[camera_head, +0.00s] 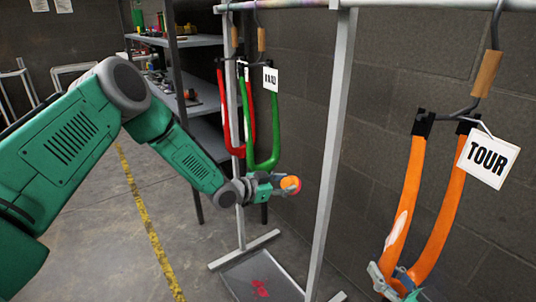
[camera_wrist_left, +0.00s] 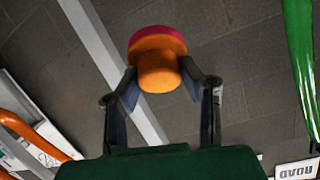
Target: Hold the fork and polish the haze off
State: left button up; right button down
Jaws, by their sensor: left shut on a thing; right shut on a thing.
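The orange fork (camera_head: 448,212) hangs from a hook at the right, with a white TOUR tag (camera_head: 487,159). A pale hazy patch (camera_head: 397,228) shows on its left leg. My right gripper (camera_head: 388,278) is shut on the fork's lower end at the bottom edge, partly cut off. My left gripper (camera_head: 277,185) is shut on a round orange polishing pad with a pink face (camera_head: 291,185), held in the air left of the orange fork and apart from it. The pad also shows between the fingers in the left wrist view (camera_wrist_left: 158,65).
A green fork (camera_head: 265,130) and a red fork (camera_head: 228,120) hang further back on the rack. A grey rack post (camera_head: 331,150) stands between my left gripper and the orange fork. Shelves (camera_head: 190,41) stand behind. A grey tray (camera_head: 285,283) with red marks lies on the floor.

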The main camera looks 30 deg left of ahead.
pick_arm(q)
jog(key=s+d+f+m+g+h, duration=0.1)
jog(key=s+d+f+m+h, duration=0.2)
jog(key=s+d, duration=0.4)
jog(key=s+d+m+h, duration=0.2)
jog(key=s+d+h, duration=0.2)
jog(key=d, duration=0.6)
jog(key=s+d+r+t+h, duration=0.1)
jog(key=s+d+r, duration=0.2)
jog(key=s+r, duration=0.35)
jog(key=s+d+r+t+h, duration=0.1)
jog(key=s+d+r+h, duration=0.15)
jog(key=s, duration=0.65)
jog(key=shift+g+y, duration=0.3)
jog(key=shift+y, duration=0.25)
jog(key=shift+w+d+r, duration=0.1)
jog(key=shift+w+d, duration=1.9)
jog(key=shift+w, duration=0.05)
jog(key=shift+w+d, duration=0.6)
jog(key=shift+w, duration=0.1)
notch_tip(320, 180, up, 11)
jog(key=w, duration=0.1)
jog(key=shift+d, duration=0.4)
